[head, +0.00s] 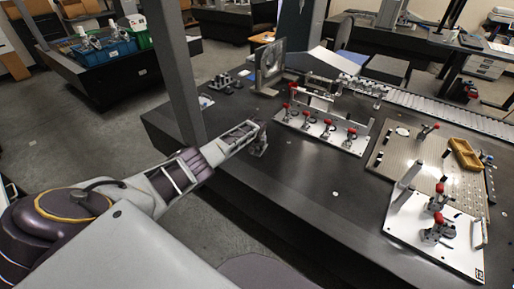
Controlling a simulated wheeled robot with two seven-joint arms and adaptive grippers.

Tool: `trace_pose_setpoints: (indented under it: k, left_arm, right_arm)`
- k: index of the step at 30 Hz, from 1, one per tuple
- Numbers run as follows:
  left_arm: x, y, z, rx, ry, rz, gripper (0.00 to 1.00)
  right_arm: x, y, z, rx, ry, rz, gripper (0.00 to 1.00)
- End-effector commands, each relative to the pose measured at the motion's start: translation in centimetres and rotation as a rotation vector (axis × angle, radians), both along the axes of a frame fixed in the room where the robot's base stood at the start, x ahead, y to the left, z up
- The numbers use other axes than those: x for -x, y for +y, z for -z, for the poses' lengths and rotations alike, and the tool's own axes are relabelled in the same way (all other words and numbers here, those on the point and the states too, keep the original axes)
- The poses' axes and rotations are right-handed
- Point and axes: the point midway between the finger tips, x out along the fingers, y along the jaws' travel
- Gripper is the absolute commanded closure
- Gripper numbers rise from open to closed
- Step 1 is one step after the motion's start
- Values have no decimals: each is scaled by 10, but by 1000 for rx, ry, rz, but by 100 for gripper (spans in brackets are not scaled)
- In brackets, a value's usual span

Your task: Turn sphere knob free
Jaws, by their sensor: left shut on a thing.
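My left arm reaches in from the left over the dark granite table (320,195). My left gripper (260,134) is at the table's near left part, low over the surface. It is shut on a small dark piece, which I take to be the sphere knob. The fingers cover most of it, and its shape and any sphere on it are too small and hidden to make out. My right gripper is not in view.
A white fixture plate with red-tipped clamps (320,134) lies right of the gripper. A perforated plate (405,165) and another clamp plate (420,238) lie farther right. A grey column (175,70) rises left of the gripper. The table's front middle is mostly clear.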

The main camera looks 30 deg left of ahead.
Motion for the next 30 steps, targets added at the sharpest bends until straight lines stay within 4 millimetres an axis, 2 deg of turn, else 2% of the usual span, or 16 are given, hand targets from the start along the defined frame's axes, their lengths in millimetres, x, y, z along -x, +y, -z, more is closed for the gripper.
trace_pose_setpoints:
  k: [11,12,17,30]
  left_arm:
    - [0,0,0,0,0,-3,100]
    - [0,0,0,0,0,-3,74]
    - [0,0,0,0,0,-3,56]
    - [0,0,-1,0,0,-3,56]
  right_arm:
    - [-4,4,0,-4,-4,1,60]
    - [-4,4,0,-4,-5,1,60]
    - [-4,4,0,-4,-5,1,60]
    - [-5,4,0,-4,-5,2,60]
